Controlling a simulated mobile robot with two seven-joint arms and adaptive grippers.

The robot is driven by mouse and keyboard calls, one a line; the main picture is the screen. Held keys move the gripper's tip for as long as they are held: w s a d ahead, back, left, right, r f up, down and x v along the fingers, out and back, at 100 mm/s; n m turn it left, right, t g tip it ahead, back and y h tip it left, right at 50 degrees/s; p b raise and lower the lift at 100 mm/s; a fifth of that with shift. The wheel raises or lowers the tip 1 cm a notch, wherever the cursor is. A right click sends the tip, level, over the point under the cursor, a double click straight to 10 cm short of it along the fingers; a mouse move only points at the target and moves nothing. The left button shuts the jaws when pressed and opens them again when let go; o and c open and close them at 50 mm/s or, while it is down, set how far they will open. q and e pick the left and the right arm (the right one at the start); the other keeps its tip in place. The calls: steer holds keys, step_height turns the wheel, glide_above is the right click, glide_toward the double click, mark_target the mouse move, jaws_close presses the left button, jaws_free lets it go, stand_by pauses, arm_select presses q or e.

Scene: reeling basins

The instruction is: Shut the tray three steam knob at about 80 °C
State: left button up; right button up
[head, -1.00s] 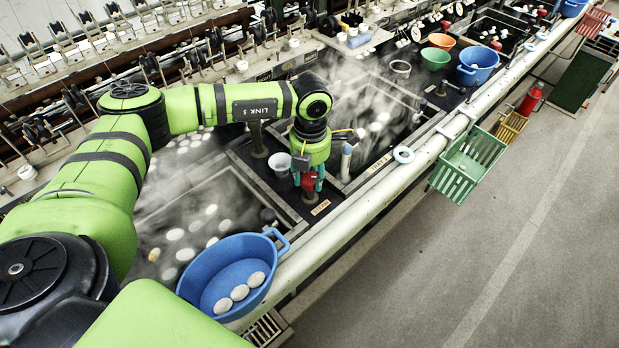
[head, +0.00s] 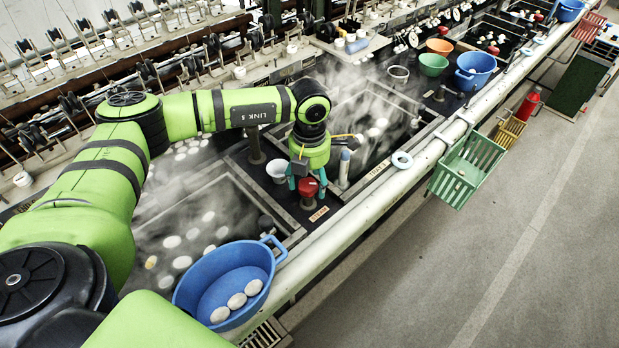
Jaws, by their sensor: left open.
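My left gripper (head: 307,182) reaches down from the green arm over the red knob (head: 308,187), which stands on the dark ledge between two steaming basins. Its two teal fingers are spread, one on each side of the knob, with the knob's top between or just below them. I cannot tell whether they touch it. A small label plate (head: 319,214) lies in front of the knob, too small to read. Steam rises from the far basin (head: 352,178) and the near basin (head: 285,232). No temperature reading is legible. My right gripper is not in view.
A white cup (head: 277,170) stands close left of the gripper, and a pale upright cylinder (head: 344,165) close right. A blue bowl with white cocoons (head: 225,282) sits at the near basin's edge.

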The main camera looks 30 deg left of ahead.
mark_target(309, 182)
arm_select(q)
steer(key=shift+s, duration=0.1)
step_height(309, 182, up, 12)
stand_by(0.4)
stand_by(7.0)
